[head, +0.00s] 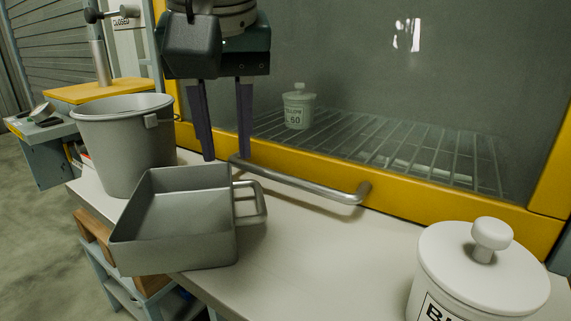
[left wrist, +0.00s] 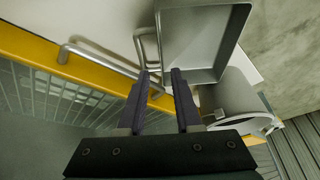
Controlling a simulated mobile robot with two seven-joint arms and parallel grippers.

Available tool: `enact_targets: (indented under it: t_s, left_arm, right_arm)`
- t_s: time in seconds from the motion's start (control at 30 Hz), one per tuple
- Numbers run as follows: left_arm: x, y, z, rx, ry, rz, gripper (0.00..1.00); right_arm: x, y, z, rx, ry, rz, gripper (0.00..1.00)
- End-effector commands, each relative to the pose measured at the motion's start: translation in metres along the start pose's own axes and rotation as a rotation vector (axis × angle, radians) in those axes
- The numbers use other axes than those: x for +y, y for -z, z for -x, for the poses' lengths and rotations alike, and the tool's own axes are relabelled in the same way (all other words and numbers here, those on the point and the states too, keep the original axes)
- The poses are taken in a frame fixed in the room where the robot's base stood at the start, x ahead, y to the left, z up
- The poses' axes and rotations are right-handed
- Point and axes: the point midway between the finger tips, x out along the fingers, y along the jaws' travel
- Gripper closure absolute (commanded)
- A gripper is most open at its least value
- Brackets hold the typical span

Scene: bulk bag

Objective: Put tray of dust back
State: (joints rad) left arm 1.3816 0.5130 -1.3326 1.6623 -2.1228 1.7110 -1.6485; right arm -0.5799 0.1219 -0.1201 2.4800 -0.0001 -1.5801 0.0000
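A square grey metal tray (head: 180,230) with a loop handle (head: 262,205) on its right side sits on the pale bench. Its inside looks plain grey; I cannot make out any dust. The tray also shows at the top of the left wrist view (left wrist: 202,42), with its handle (left wrist: 140,48) to its left. My left gripper (head: 226,158) points down from above, behind the tray and near the handle. Its two dark fingers are apart with nothing between them, as the left wrist view also shows (left wrist: 160,72). My right gripper is in neither view.
A grey bucket (head: 125,150) stands left of the tray. A yellow-framed cabinet (head: 400,208) with a metal bar handle (head: 315,190) is behind, holding a wire rack and a small jar (head: 298,108). A white lidded jar (head: 480,270) stands front right. The bench middle is clear.

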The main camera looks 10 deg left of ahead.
Motion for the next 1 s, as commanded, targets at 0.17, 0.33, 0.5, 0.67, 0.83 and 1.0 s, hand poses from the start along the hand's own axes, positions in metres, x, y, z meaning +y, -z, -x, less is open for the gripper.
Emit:
enact_targets:
  t_s: [0.17, 0.33, 0.5, 0.67, 0.83, 1.0]
  left_arm:
    - [0.0, 0.0, 0.026, 0.002, -0.001, 0.0, 0.66]
    - [-0.005, -0.003, 0.034, -0.036, 0.005, 0.123, 0.61]
    - [-0.023, -0.015, 0.033, -0.159, 0.059, 0.603, 0.61]
    - [-0.041, -0.03, 0.032, -0.261, 0.17, 1.108, 0.61]
    - [-0.053, -0.04, 0.031, -0.305, 0.277, 1.452, 0.61]
    - [-0.056, -0.048, 0.018, -0.314, 0.315, 1.554, 0.61]
  right_arm:
    - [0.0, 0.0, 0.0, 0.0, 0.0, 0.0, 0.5]
    - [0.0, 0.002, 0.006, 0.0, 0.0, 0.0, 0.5]
    - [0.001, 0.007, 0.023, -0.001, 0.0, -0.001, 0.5]
    - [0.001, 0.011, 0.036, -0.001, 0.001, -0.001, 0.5]
    - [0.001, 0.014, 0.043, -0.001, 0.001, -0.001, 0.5]
    - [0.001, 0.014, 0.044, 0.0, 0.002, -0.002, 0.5]
